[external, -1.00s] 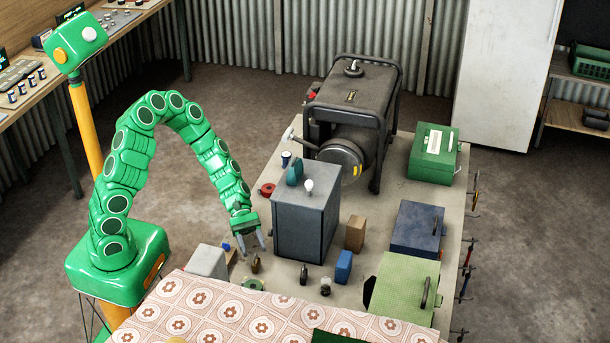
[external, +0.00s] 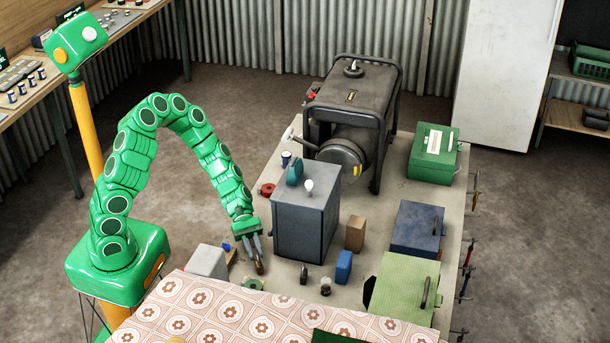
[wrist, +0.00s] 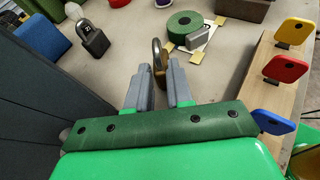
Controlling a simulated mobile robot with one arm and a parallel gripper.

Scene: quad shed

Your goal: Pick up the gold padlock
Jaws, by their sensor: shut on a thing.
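The gold padlock (external: 260,267) is at the front left of the workbench, beside the dark grey cabinet. My gripper (external: 258,252) points down at it from above, with its fingers around it. In the wrist view my gripper (wrist: 160,76) is shut on the padlock, whose shackle (wrist: 157,50) stands up between the two grey fingers. The fingers hide part of its body. I cannot tell whether it is clear of the bench top.
The dark grey cabinet (external: 303,220) stands close to the right of my gripper. A green tape roll (wrist: 185,25), a black padlock (wrist: 92,38) and a wooden block with coloured key tags (wrist: 285,68) are nearby. A pale box (external: 208,261) is at left.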

